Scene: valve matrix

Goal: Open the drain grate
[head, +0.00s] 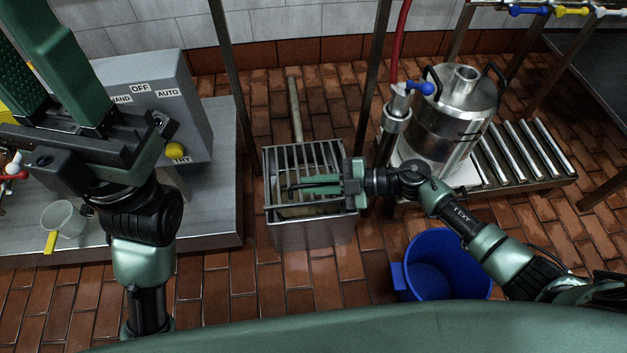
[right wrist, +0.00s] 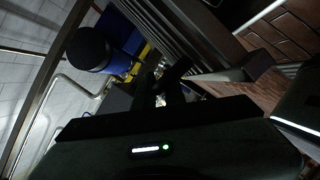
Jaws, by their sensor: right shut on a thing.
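The drain grate (head: 322,157) is a frame of grey metal bars on top of a steel box (head: 312,234) on the floor. The bars also show dark and close in the right wrist view (right wrist: 178,28). My right gripper (head: 297,187) reaches over the grate from the right and is shut on a dark handle-like part at its front left. The exact contact is hard to see. My left gripper (head: 52,62) is raised at the upper left, away from the grate, with its two green fingers apart and nothing seen between them.
A grey control box (head: 150,105) stands on a platform at the left, with a clear cup (head: 63,220). A steel vessel (head: 450,122) stands by a roller conveyor (head: 525,155) at the right. A blue bucket (head: 440,265) stands right of the drain. Thin posts rise behind it.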

